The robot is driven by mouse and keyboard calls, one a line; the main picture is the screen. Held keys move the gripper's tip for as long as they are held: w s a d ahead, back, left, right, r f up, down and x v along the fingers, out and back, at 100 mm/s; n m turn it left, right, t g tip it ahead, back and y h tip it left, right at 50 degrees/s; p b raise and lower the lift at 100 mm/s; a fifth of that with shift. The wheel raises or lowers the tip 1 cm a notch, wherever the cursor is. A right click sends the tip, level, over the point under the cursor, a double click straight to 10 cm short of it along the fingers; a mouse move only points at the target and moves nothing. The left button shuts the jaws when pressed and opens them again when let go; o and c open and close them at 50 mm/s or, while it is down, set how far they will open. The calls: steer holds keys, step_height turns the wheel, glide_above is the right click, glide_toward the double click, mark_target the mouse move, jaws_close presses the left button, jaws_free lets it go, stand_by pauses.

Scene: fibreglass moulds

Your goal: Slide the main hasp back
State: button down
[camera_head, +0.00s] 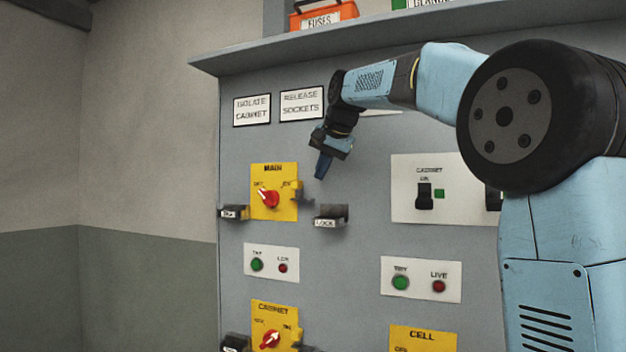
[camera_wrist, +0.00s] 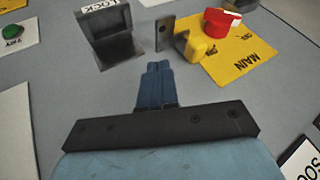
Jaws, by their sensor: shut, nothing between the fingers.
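The yellow MAIN plate (camera_head: 262,175) with its red knob (camera_head: 268,198) is on the grey panel; both also show in the wrist view, the plate (camera_wrist: 250,65) and the knob (camera_wrist: 218,22). At the plate's edge a yellow block (camera_wrist: 195,47) stands beside a grey upright tab with a hole (camera_wrist: 165,35), which looks like the hasp. A dark grey block labelled LOCK (camera_wrist: 112,48) lies across a gap from the tab; it shows in the head view (camera_head: 330,217) right of the plate. My gripper (camera_head: 321,169) is shut and empty, above the LOCK block in the head view; its blue fingers (camera_wrist: 157,70) point towards the gap.
Another labelled block (camera_head: 233,212) sits at the MAIN plate's left. A white switch plate (camera_head: 440,205) is at right, partly behind my arm. A shelf (camera_head: 400,38) juts out above.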

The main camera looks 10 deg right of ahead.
steer(key=v, duration=0.7)
steer(key=shift+d, duration=0.1)
steer(key=s+d+f+n+h, duration=0.1)
steer(key=s+d+f, duration=0.2)
steer(key=s+f, duration=0.7)
steer(key=s+d+f+n+h, duration=0.1)
steer(key=s+d+f, duration=0.3)
steer(key=s+f, duration=0.7)
steer(key=s+d+f+n+g, duration=0.1)
steer(key=s+d+f, duration=0.3)
steer(key=s+f, duration=0.7)
step_height(320, 180, down, 4)
steer(key=shift+f+n+h, duration=0.15)
steer(key=shift+n+h, duration=0.25)
steer(key=shift+n, duration=0.3)
steer(key=c, duration=1.8)
jaws_free()
